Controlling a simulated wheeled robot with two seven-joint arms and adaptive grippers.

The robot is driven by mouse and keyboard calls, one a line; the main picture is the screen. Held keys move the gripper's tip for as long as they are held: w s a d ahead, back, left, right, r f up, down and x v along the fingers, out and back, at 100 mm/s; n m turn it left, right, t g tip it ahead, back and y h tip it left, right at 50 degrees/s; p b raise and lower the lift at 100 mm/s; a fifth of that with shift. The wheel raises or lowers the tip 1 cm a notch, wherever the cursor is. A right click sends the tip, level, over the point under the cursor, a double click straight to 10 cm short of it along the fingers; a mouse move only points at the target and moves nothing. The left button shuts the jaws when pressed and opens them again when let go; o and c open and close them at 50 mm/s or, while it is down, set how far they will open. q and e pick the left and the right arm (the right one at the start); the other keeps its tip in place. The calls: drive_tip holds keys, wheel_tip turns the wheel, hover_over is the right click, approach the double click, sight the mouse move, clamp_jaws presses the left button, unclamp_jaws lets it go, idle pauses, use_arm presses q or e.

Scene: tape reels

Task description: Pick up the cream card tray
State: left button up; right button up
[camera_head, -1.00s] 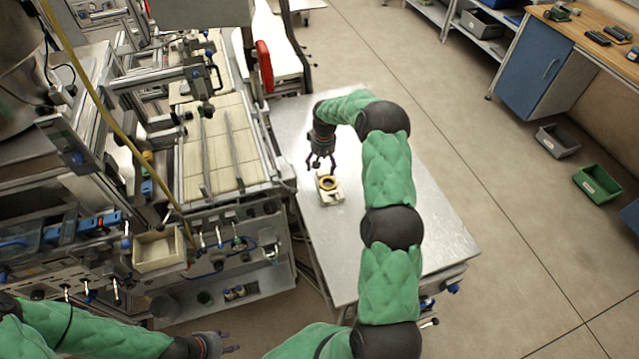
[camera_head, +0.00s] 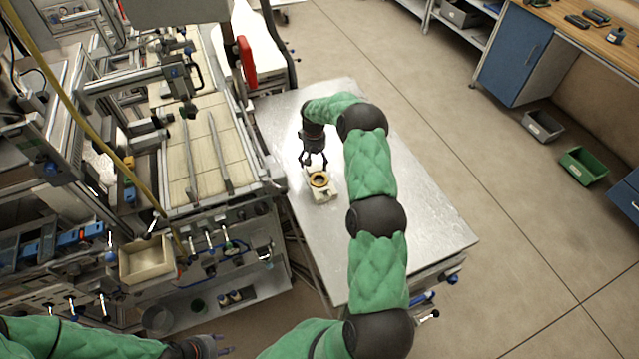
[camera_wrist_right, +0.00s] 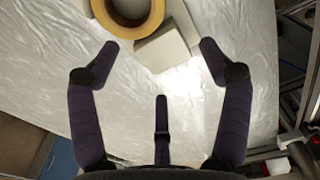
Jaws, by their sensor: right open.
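The small cream tray (camera_head: 323,196) lies on the metal table, with a yellow-brown tape reel (camera_head: 318,179) on it. In the right wrist view, part of the cream tray (camera_wrist_right: 168,44) shows at the top, with the reel (camera_wrist_right: 150,27) at its left, cut off by the frame edge. My right gripper (camera_head: 313,163) is at the far side of the tray, fingers spread and empty.
The metal table (camera_head: 420,225) is otherwise clear around the tray. A machine with a tiled bed (camera_head: 207,155) stands left of it. A cream open box (camera_head: 147,262) is fixed at the machine's front. Grey (camera_head: 543,126) and green (camera_head: 583,167) bins lie on the floor at right.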

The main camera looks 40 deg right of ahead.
sight(314, 169)
wheel_tip(314, 169, down, 3)
drive_tip(key=shift+a+r, duration=0.1)
drive_tip(key=shift+a, duration=0.05)
drive_tip(key=shift+s+a+f, duration=0.1)
drive_tip(key=shift+s+f, duration=0.15)
drive_tip(key=shift+f, duration=0.4)
drive_tip(key=shift+o, duration=1.4)
drive_tip(key=shift+w, duration=0.15)
drive_tip(key=c, duration=1.3)
